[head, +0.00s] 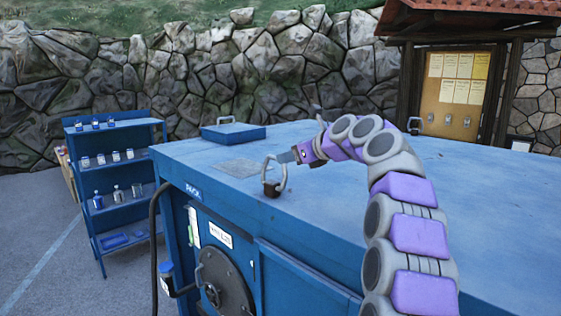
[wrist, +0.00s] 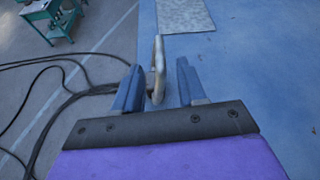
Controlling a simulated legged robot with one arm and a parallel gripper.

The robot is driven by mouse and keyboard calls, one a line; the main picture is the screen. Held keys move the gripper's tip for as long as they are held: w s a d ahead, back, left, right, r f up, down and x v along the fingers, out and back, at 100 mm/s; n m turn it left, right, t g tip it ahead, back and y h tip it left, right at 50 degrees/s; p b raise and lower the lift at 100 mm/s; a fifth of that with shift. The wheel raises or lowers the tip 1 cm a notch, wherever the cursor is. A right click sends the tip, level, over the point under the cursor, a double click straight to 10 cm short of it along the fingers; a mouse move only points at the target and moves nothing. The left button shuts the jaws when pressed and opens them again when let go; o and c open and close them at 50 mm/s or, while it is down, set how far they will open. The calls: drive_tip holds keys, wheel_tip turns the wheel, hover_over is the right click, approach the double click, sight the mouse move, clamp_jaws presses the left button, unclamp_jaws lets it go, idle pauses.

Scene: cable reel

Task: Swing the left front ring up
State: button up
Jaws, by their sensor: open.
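The left front ring (head: 284,183) is a pale metal loop on a dark brown mount at the near left corner of the blue box top (head: 330,205). It looks raised off the top in the head view. My gripper (head: 284,158) is at the ring's upper part, reaching in from the right. In the wrist view my gripper (wrist: 165,88) is open, and the ring (wrist: 158,52) shows nearly edge-on between the two fingers, closer to the left one. I cannot tell whether a finger touches it.
A raised blue hatch (head: 234,133) with a handle and a grey textured plate (head: 238,168) lie at the back left. A blue shelf (head: 120,185) stands left. Black cables (wrist: 70,85) lie on the ground.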

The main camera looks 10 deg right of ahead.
drive_tip(key=v, duration=1)
drive_tip(key=shift+s+d+b, duration=0.2)
drive_tip(key=shift+d+b, duration=0.1)
drive_tip(key=shift+d, duration=0.1)
drive_tip(key=s+a+f+n+g+h+b, duration=0.15)
drive_tip(key=s+a+f+n+b, duration=0.35)
drive_tip(key=f, duration=0.5)
drive_tip(key=s+a+f+n+g+b, duration=0.4)
drive_tip(key=s+f, duration=0.3)
drive_tip(key=f, duration=0.4)
drive_tip(key=s+a+f+n+g+b, duration=0.2)
drive_tip(key=s+a+f+n+b, duration=0.3)
drive_tip(key=f, duration=0.5)
drive_tip(key=s+d+f+n+g+h+b, duration=0.2)
drive_tip(key=s+f+n+b, duration=0.4)
drive_tip(key=s+f, duration=0.9)
drive_tip(key=s+d+f+n+g+h+b, duration=0.1)
drive_tip(key=s+f+n+g+h+b, duration=0.2)
drive_tip(key=s+f, duration=1.3)
drive_tip(key=f+n+b, duration=0.1)
drive_tip(key=n+b, duration=0.2)
drive_tip(key=n, duration=0.2)
drive_tip(key=shift+d+f+g+h, duration=0.35)
drive_tip(key=shift+d, duration=0.05)
drive_tip(key=shift+s, duration=0.2)
